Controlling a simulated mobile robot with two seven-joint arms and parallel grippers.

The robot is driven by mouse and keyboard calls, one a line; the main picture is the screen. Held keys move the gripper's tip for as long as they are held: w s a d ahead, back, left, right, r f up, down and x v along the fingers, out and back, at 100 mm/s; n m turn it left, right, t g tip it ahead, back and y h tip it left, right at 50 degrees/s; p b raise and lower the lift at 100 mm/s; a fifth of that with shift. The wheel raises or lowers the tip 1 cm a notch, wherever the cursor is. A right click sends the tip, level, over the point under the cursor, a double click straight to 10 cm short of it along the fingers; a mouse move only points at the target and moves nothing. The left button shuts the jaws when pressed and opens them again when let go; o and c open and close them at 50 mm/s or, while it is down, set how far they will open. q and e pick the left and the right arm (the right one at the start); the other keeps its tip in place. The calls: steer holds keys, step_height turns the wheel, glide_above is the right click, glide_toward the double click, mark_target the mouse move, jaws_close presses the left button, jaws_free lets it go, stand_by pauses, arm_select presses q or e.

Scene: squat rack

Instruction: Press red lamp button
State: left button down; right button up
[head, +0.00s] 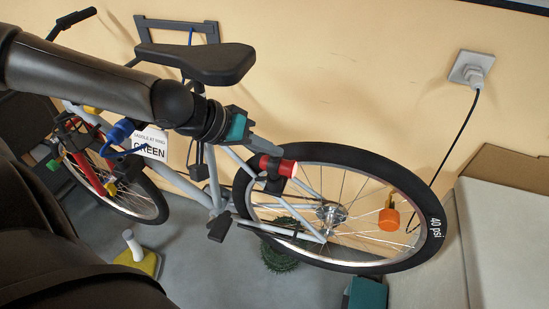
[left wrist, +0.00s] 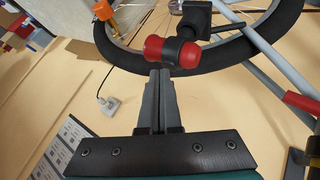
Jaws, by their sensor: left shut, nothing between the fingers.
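The red lamp (head: 278,165) is a short red cylinder with a dark clamp band and a pale end, mounted on the bike beside the rear wheel (head: 378,165). It also shows in the left wrist view (left wrist: 172,52), with red on both sides of the black band. My left gripper (head: 274,148) is shut and empty, its fingertips just beside the lamp. In the left wrist view its fingers (left wrist: 160,76) point at the lamp near the band. I cannot tell whether they touch it. No separate button can be made out. My right gripper is not in view.
The bike's black saddle (head: 195,62) lies above my left forearm. An orange reflector (head: 389,219) sits on the wheel spokes. A wall socket (head: 471,70) with a plugged black cable is at upper right. A pale box (head: 505,235) stands at right.

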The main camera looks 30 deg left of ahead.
mark_target(270, 163)
arm_select(q)
steer(key=shift+f, duration=0.1)
stand_by(0.6)
steer(key=shift+r+p, duration=0.5)
step_height(270, 163, up, 6)
steer(key=p, duration=0.6)
